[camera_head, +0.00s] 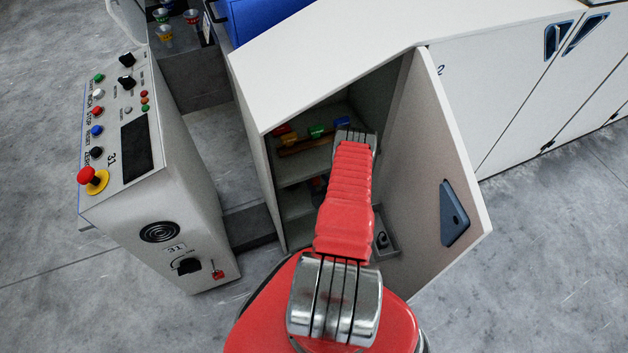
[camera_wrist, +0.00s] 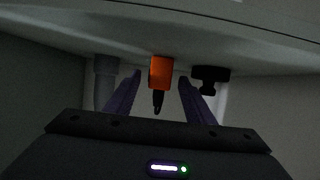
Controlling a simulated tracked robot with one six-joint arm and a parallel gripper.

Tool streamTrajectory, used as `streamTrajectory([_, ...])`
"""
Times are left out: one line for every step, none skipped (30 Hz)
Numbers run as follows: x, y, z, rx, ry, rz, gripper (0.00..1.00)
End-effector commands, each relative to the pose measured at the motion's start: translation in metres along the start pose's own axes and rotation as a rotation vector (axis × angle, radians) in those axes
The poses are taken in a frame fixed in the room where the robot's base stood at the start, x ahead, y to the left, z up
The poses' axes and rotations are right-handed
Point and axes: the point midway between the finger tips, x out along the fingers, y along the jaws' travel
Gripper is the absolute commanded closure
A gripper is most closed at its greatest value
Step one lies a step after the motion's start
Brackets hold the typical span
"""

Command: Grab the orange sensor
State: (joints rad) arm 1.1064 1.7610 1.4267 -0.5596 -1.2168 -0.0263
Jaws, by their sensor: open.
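The orange sensor (camera_wrist: 161,73) is a small orange block with a dark tip pointing down, under a pale surface in the wrist view. My gripper (camera_wrist: 160,77) is open, with one dark finger on each side of the sensor. Gaps show between the fingers and the sensor; I cannot tell how far its body reaches in depth between them. In the head view my red arm reaches into the open cabinet (camera_head: 330,85), and the gripper and the sensor cannot be made out there.
A black knob-like part (camera_wrist: 210,78) is right of the sensor and a grey post (camera_wrist: 105,82) left. The cabinet's open door (camera_head: 440,150) stands right of my arm. Small coloured parts (camera_head: 315,131) sit on a shelf. A control console (camera_head: 150,205) stands at left.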

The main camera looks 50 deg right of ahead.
Motion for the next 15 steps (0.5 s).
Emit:
streamTrajectory([0.007, -0.002, 0.0, -0.002, 0.001, -0.001, 0.52])
streamTrajectory([0.011, -0.002, 0.0, -0.002, 0.002, 0.0, 0.52])
streamTrajectory([0.015, -0.001, 0.0, -0.002, 0.002, 0.0, 0.52])
streamTrajectory([0.018, -0.001, 0.0, -0.002, 0.001, -0.001, 0.52])
streamTrajectory([0.021, -0.001, 0.0, -0.001, 0.001, 0.0, 0.52])
streamTrajectory([0.024, -0.001, 0.0, -0.001, 0.001, 0.0, 0.52])
streamTrajectory([0.025, -0.001, 0.001, 0.0, 0.001, 0.0, 0.52])
streamTrajectory([0.026, -0.001, 0.0, 0.0, 0.001, 0.0, 0.52])
streamTrajectory([0.028, -0.001, 0.0, 0.0, 0.001, 0.0, 0.52])
streamTrajectory([0.028, -0.001, 0.0, 0.0, 0.001, 0.0, 0.52])
streamTrajectory([0.028, -0.001, 0.0, 0.0, 0.0, 0.0, 0.52])
streamTrajectory([0.028, -0.001, 0.0, 0.0, 0.0, 0.0, 0.52])
streamTrajectory([0.028, -0.001, 0.0, 0.0, 0.0, 0.0, 0.52])
streamTrajectory([0.028, -0.001, 0.0, 0.0, 0.0, 0.0, 0.52])
streamTrajectory([0.028, -0.001, 0.0, 0.0, 0.0, 0.0, 0.52])
